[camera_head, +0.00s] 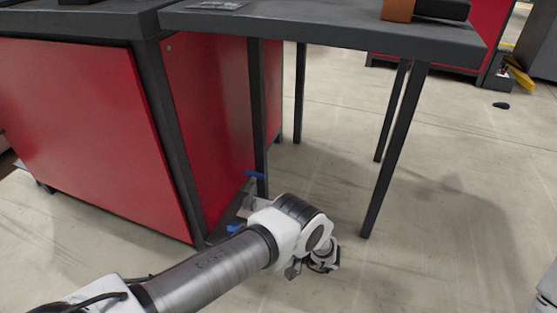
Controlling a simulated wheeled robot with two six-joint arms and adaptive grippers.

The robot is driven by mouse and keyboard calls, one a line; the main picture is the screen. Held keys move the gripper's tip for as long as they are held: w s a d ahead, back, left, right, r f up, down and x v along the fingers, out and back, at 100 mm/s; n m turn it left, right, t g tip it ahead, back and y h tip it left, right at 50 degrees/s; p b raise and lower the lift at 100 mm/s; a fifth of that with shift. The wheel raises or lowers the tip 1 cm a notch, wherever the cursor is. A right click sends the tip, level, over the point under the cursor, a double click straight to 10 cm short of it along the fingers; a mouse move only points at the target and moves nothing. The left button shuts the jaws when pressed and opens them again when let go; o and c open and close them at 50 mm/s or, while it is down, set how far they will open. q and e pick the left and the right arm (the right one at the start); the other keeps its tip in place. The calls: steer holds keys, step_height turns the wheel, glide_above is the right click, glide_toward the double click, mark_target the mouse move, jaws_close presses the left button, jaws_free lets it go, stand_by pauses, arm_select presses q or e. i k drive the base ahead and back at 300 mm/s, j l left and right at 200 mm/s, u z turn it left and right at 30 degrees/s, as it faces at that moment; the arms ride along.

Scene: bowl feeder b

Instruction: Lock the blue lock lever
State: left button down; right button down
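A blue lever handle (255,175) stands out from a grey metal fitting low by the black leg of the red cabinet. A second blue part (234,228) sits lower, near the floor and partly behind my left arm. I cannot tell which of the two is the lock lever. My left gripper (322,264) is low over the floor, to the right of and nearer than both blue parts, apart from the upper handle. Its fingers are small and partly hidden by the wrist, so their opening does not show. My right gripper is not in view.
A red cabinet (85,130) with a dark frame fills the left. A dark table (330,24) on thin black legs joins it, with an orange-brown block (398,10) on top. One table leg (393,155) stands right of my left gripper. The floor at right is mostly clear.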

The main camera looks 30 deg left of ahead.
mark_target(255, 175)
steer(key=i, duration=0.95)
